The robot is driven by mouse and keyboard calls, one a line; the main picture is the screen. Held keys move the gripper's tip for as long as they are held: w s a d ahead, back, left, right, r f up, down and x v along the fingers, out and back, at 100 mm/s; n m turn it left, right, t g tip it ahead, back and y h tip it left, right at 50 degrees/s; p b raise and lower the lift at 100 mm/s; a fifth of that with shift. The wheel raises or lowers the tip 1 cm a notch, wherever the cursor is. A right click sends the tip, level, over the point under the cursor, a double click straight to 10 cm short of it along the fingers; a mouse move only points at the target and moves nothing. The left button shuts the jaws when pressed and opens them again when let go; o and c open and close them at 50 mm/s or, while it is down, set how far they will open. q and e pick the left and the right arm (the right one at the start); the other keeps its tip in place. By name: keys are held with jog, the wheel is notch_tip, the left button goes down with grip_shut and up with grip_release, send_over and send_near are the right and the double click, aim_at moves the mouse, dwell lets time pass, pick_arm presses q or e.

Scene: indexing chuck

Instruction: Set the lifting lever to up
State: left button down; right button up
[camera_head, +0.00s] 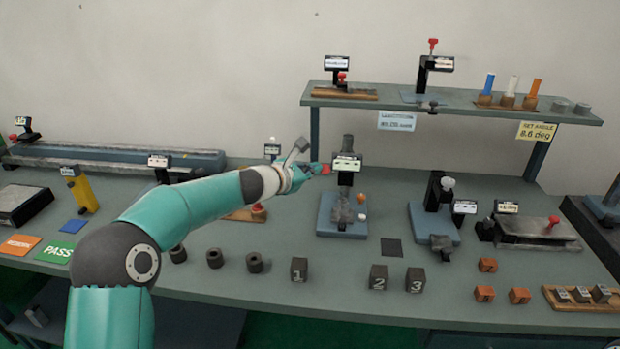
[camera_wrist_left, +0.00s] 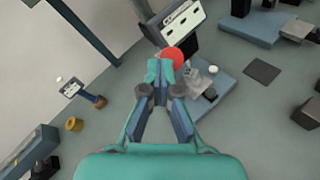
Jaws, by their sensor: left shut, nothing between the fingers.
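The lifting lever's red knob (camera_head: 325,169) shows beside the column of the chuck device, just below and left of its display (camera_head: 347,162). The device stands on a blue base plate (camera_head: 326,222) in the middle of the bench. My left gripper (camera_head: 312,169) is shut and empty, with its tips right at the knob. In the left wrist view the red knob (camera_wrist_left: 174,55) is just beyond the closed fingertips (camera_wrist_left: 159,71), partly hidden by them. I cannot tell whether they touch. The lever's arm is hidden. My right gripper is not in view.
A shelf (camera_head: 460,103) with gauges and colored handles stands behind on the right. Numbered dark blocks (camera_head: 299,270) and dark rings (camera_head: 215,258) lie in front. Another blue-based stand (camera_head: 420,215) is to the right. A dark square pad (camera_head: 391,247) lies between.

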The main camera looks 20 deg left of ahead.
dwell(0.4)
pick_arm(q)
jog(key=s+a+b, duration=0.6)
jog(key=s, duration=0.5)
jog(key=shift+s, duration=0.35)
